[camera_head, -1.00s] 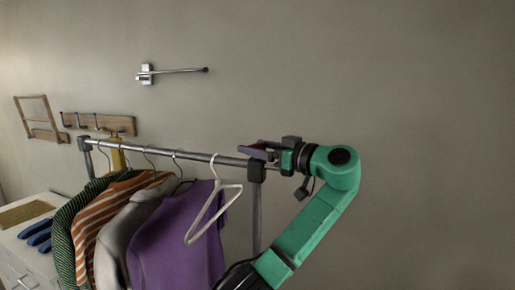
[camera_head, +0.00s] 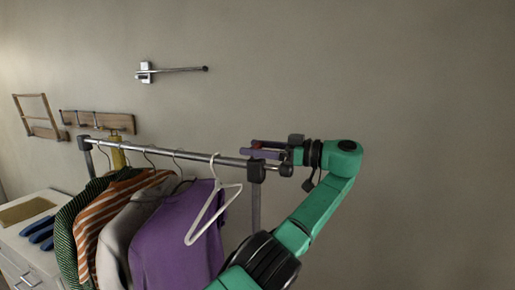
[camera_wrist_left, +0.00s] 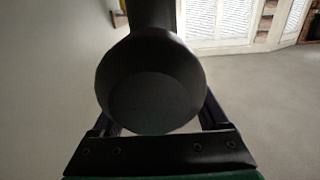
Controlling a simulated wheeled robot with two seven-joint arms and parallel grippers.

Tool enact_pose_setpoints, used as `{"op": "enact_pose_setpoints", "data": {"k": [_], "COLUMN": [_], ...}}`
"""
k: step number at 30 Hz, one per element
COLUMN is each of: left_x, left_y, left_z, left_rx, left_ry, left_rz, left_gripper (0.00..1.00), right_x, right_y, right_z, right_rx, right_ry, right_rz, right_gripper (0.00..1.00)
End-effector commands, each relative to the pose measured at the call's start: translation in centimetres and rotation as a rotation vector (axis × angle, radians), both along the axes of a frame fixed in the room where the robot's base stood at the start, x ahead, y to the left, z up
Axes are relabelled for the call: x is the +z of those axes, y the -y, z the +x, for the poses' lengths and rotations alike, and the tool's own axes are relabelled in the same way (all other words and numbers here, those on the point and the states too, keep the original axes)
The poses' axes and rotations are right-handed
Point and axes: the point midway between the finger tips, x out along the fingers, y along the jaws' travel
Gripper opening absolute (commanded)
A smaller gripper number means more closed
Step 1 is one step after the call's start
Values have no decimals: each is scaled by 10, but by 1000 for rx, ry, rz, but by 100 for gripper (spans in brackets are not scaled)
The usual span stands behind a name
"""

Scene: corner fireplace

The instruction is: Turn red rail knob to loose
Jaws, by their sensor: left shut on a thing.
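In the left wrist view a large dark round end, apparently the rail's end cap (camera_wrist_left: 155,100), stands in front of the fingers and hides the fingertips and knob. My right gripper is not in view.
A white hanger (camera_head: 213,210) hangs on the rail (camera_head: 200,156) close left of the bracket. A purple shirt (camera_head: 175,235) and other clothes hang further left. A wall-mounted metal bar (camera_head: 180,70) is above. The wall side at right is clear.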

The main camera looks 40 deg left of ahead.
Motion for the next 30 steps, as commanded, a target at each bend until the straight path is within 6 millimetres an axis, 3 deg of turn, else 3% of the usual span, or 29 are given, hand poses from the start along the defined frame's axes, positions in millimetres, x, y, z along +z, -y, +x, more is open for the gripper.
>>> {"op": "enact_pose_setpoints", "data": {"k": [3, 4, 6, 22, 30], "left_x": [-1, -1, -1, -1, -3], "left_y": [0, 0, 0, 0, 0], "left_z": [0, -1, 0, 0, -1], "left_rx": [3, 3, 3, -16, -177], "left_ry": [1, 0, 0, 0, 2], "left_rz": [-2, -2, -2, -2, 0], "left_gripper": [22, 81, 100, 100, 100], "right_x": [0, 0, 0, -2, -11], "right_y": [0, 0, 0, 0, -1], "right_z": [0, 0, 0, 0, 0], "right_rx": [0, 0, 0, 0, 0], "right_ry": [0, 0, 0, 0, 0], "right_rz": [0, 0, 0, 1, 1], "right_gripper": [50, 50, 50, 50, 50]}}
